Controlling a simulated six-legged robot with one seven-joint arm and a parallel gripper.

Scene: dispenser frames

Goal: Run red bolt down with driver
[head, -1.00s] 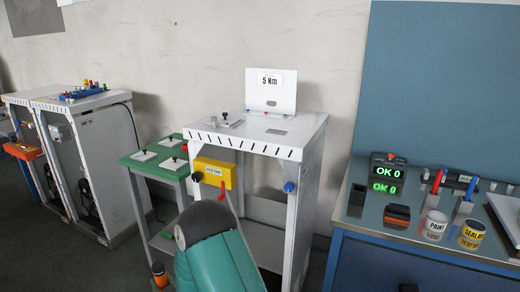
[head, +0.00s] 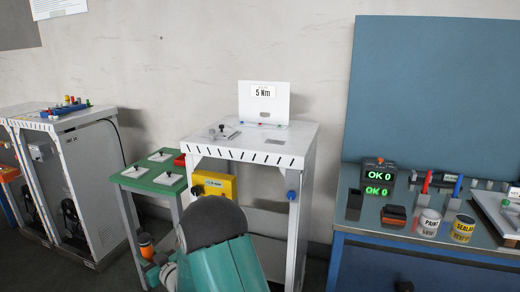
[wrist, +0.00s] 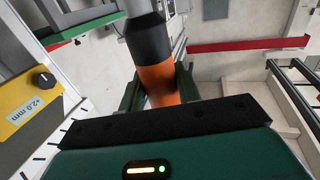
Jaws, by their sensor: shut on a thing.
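My gripper (wrist: 158,88) is shut on the driver (wrist: 165,72), which has an orange body and a black collar. In the head view the driver (head: 146,246) shows left of my teal arm, beside the green table's legs and below the white stand's top. A white stand (head: 298,142) carries an upright "5 Nm" plate (head: 263,108). Small coloured spots sit along the plate's foot, one apparently red (head: 288,125). They are too small to tell whether any is the red bolt. The driver's tip is not clearly visible.
A yellow box (head: 222,184) is on the stand's front; the wrist view shows its dial and "+2.0 mm" label. A green table (head: 140,176) with white plates is left of the stand. A blue bench (head: 430,248) with cans and an "OK 0" display (head: 378,172) is right.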

